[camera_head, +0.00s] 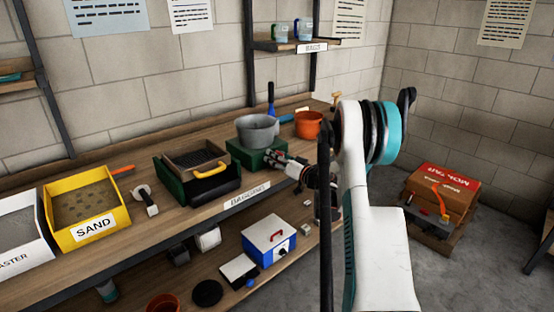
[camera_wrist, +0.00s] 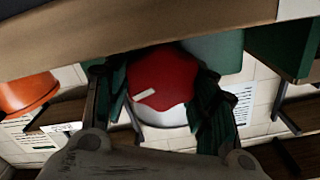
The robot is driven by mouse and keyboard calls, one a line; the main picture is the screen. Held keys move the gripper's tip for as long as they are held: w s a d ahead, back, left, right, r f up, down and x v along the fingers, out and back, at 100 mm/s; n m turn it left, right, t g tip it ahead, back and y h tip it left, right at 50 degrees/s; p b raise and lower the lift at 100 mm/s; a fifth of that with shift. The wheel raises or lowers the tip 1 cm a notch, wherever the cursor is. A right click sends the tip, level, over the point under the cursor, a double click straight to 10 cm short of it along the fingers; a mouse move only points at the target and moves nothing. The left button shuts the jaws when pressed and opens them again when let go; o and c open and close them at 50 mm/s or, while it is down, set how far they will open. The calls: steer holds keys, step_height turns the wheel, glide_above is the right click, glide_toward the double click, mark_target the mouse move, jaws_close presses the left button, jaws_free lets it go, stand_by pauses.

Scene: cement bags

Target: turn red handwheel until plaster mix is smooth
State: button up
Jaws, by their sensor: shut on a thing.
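The red handwheel (camera_wrist: 163,82), with a short white mark on its face, sits between my two dark fingers in the wrist view. My gripper (camera_wrist: 160,92) is shut on it, one finger against each side. In the head view, my gripper (camera_head: 278,160) reaches the front of a green box (camera_head: 243,156) on the bench, and the handwheel is hidden behind it. A grey pot (camera_head: 257,136) stands upright on the green box. Its inside is grey, but I cannot tell how smooth the mix in it is.
An orange pot (camera_head: 308,125) stands right of the green box. A dark green tray with a yellow handle (camera_head: 211,170) and a yellow sand bin (camera_head: 88,210) are to the left. A blue and white case (camera_head: 268,241) is on the lower shelf. Cartons (camera_head: 440,190) stand at right.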

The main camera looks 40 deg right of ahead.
steer(key=shift+m, duration=0.6)
steer(key=o, duration=1.1)
steer(key=shift+d, duration=0.1)
steer(key=shift+n, duration=0.3)
